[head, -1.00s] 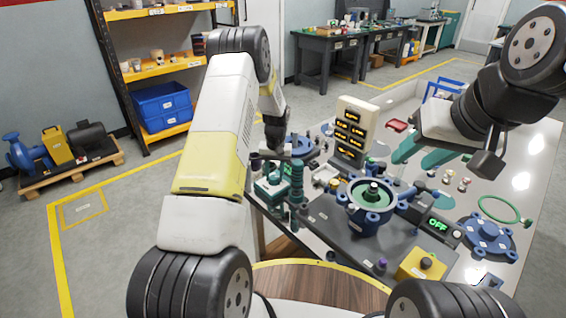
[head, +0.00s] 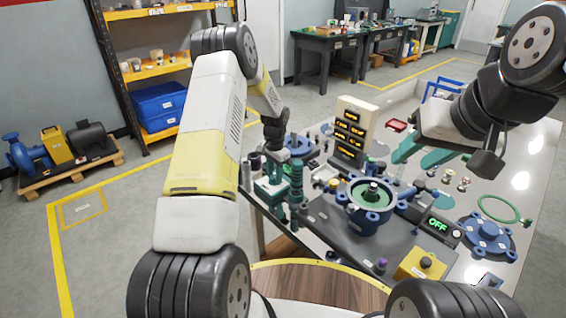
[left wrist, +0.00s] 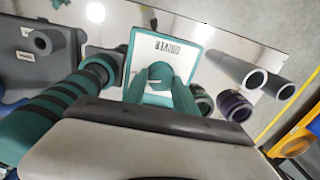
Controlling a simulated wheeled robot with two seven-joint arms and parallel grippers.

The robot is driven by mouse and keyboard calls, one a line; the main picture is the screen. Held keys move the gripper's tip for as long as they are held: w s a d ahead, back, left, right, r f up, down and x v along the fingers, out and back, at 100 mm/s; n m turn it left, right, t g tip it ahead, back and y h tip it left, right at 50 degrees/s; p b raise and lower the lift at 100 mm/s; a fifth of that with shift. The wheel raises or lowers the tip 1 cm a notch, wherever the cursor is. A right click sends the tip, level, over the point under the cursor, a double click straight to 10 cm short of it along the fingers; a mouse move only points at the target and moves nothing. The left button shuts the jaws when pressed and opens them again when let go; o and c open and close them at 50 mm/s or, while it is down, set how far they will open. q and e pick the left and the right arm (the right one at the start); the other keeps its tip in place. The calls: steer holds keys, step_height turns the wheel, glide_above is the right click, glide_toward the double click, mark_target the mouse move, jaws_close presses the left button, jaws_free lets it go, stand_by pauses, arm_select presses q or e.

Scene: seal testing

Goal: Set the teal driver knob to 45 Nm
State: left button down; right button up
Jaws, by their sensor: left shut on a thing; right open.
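The teal driver unit (head: 272,192) stands at the table's left corner in the head view. In the left wrist view its square teal-edged plate (left wrist: 176,44), labelled DRIVER, lies beneath my fingers. My left gripper (left wrist: 160,78) is shut on the small round teal knob (left wrist: 160,71) on that plate; the fingers hide much of the knob, and its setting cannot be read. The driver's teal and black ribbed handle (head: 296,180) stands upright beside it and also shows in the left wrist view (left wrist: 50,118). My right gripper (head: 420,152) is open and empty above the table's far side.
A cream tower with amber displays (head: 352,128) stands behind the blue housing (head: 368,205); its text is too small to read. A green OFF display (head: 439,226), a blue flanged cover (head: 486,238) and a yellow button box (head: 420,266) are further right. Grey and dark cylinders (left wrist: 240,72) stand near the plate.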

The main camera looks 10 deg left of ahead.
arm_select(q)
steer(key=shift+m, duration=0.3)
stand_by(0.4)
steer(key=c, duration=1)
jaws_free()
steer(key=shift+s+d+r, duration=0.1)
steer(key=shift+d+r, duration=0.05)
steer(key=shift+r, duration=3.8)
